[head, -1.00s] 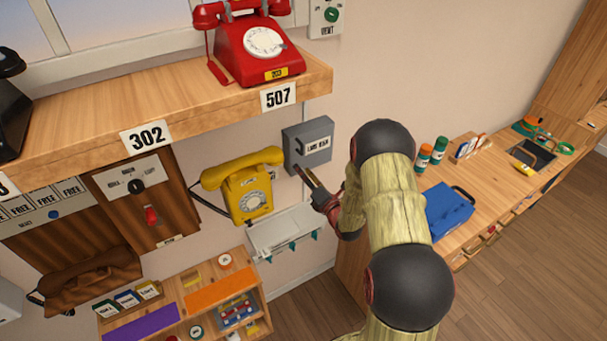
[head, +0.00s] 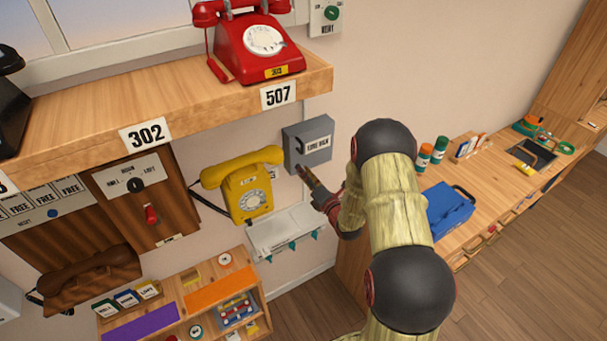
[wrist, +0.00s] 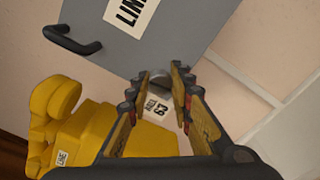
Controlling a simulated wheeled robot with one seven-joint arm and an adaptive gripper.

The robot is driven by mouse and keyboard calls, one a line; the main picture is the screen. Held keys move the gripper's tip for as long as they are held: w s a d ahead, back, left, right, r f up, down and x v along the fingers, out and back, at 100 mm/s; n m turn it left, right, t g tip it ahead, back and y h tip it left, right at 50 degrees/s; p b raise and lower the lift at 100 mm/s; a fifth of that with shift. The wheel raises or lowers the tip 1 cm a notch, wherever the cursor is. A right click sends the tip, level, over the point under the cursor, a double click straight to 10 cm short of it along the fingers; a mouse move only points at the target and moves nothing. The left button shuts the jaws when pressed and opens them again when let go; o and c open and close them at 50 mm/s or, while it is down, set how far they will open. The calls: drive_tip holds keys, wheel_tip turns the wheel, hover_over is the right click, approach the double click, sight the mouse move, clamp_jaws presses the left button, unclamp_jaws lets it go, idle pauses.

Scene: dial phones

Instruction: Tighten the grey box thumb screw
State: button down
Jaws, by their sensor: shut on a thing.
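The grey box (head: 308,145) is fixed on the wall right of the yellow phone, with a white label and a dark handle on its front. My gripper (head: 300,172) reaches up from the lower right to the box's lower edge. In the wrist view the grey box (wrist: 150,35) fills the top, and my gripper (wrist: 158,82) has its fingertips at the box's lower edge. A small grey rounded thumb screw (wrist: 160,76) shows between the fingertips, and the jaws are closed on it. Most of the screw is hidden by the fingers.
The yellow phone (head: 247,190) hangs close left of my gripper, and a pale shelf (head: 285,232) with hooks is below. A wooden shelf (head: 70,115) overhangs at upper left. A workbench (head: 480,190) with a blue case (head: 450,212) stands at right.

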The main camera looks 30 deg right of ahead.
drive_tip(key=n+b, duration=0.3)
drive_tip(key=n, duration=0.9)
drive_tip(key=n+b, duration=0.4)
drive_tip(key=n, duration=0.8)
drive_tip(key=n+b, duration=0.4)
drive_tip(key=n, duration=0.7)
drive_tip(key=shift+a+f+n, duration=0.3)
drive_tip(key=shift+n, duration=0.1)
idle(0.4)
drive_tip(key=c, duration=1.6)
unclamp_jaws()
